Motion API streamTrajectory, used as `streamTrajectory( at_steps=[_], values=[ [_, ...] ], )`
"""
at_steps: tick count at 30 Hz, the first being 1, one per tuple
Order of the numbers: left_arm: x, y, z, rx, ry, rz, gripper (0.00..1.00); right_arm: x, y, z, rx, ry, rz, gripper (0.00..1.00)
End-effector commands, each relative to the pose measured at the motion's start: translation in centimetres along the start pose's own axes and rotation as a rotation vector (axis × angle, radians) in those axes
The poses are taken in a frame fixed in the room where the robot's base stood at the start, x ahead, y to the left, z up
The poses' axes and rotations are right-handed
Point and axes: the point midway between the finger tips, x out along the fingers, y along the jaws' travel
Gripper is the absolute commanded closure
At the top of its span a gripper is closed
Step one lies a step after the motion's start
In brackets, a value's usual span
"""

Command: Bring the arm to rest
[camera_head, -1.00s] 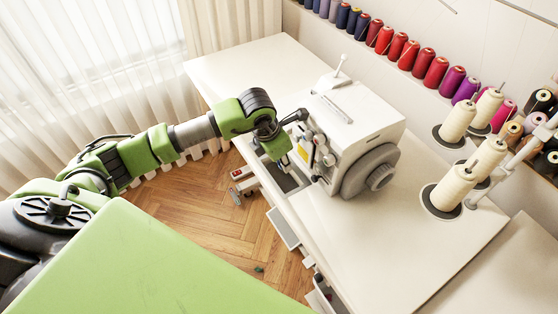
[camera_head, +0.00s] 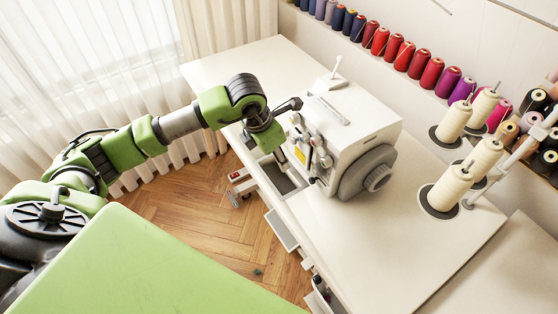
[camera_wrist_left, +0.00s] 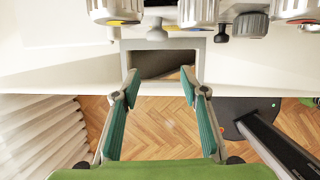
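My left arm (camera_head: 180,124) reaches in from the left, green and grey, bent down at the wrist. My left gripper (camera_head: 281,157) hangs beside the front of the white sewing machine (camera_head: 345,135), by an open drawer (camera_head: 284,180) at the table edge. In the left wrist view the gripper (camera_wrist_left: 160,78) is open, its two teal-padded fingers apart with nothing between them. An open compartment (camera_wrist_left: 163,64) lies just beyond the fingertips. My right gripper is in neither view.
The white table (camera_head: 240,65) carries the machine and cream thread cones (camera_head: 454,121) at the right. Coloured spools (camera_head: 432,73) line the wall. Open drawers stick out at the table's front. Curtains (camera_head: 80,70) hang at the left over a wooden floor (camera_head: 205,215).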

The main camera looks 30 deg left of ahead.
Motion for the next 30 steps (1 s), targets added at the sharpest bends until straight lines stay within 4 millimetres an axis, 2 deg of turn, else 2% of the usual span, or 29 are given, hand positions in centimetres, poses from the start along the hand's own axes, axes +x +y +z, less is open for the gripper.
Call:
streamTrajectory(
  at_steps=[1,6,12,30],
  values=[
    [-1.3,0.1,0.1,0.001,-0.004,0.004,0.6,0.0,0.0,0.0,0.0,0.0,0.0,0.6],
    [-4.6,0.1,0.0,0.002,-0.003,0.003,0.6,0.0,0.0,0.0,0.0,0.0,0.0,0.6],
    [-6.8,0.0,0.0,0.0,0.0,0.001,0.6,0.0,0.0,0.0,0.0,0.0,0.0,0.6],
    [-7.1,0.0,0.0,0.0,0.0,0.0,0.6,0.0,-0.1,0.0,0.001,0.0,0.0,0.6]
  ],
)
